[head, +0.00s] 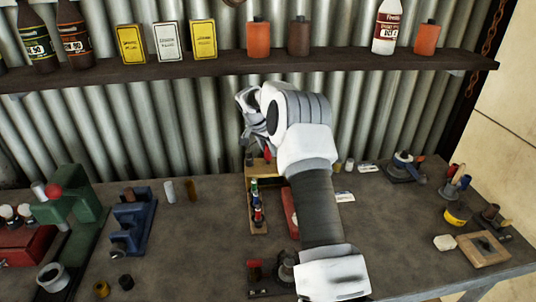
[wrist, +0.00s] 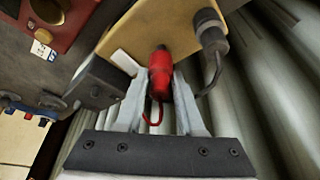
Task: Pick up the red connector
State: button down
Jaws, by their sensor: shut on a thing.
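The red connector (wrist: 160,76) shows in the wrist view between the two fingers of my gripper (wrist: 161,82). The fingers are shut on it. A thin red cable loops down from it between the fingers. The connector's far end meets a tan wooden board (wrist: 135,38); I cannot tell whether it is still seated there. In the head view my arm hides the fingers, and only a small bit of red shows beside the arm near the board (head: 259,169).
A dark grey connector (wrist: 211,38) with a cable sits on the board just right of the red one. A rack (head: 258,222) of small coloured items stands close to my arm. A shelf (head: 220,64) with bottles and tins runs along the corrugated wall. A green machine (head: 75,215) stands left.

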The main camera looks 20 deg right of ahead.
jog(key=shift+a+r, duration=0.1)
jog(key=shift+r, duration=0.75)
jog(key=s+a+b, duration=0.2)
jog(key=s+a, duration=0.2)
jog(key=a, duration=0.3)
jog(key=s+a+b, duration=0.2)
jog(key=s+a, duration=0.2)
jog(key=a, duration=0.4)
jog(key=shift+s+a+f, duration=0.15)
jog(key=shift+s+a, duration=0.15)
jog(key=shift+s, duration=0.1)
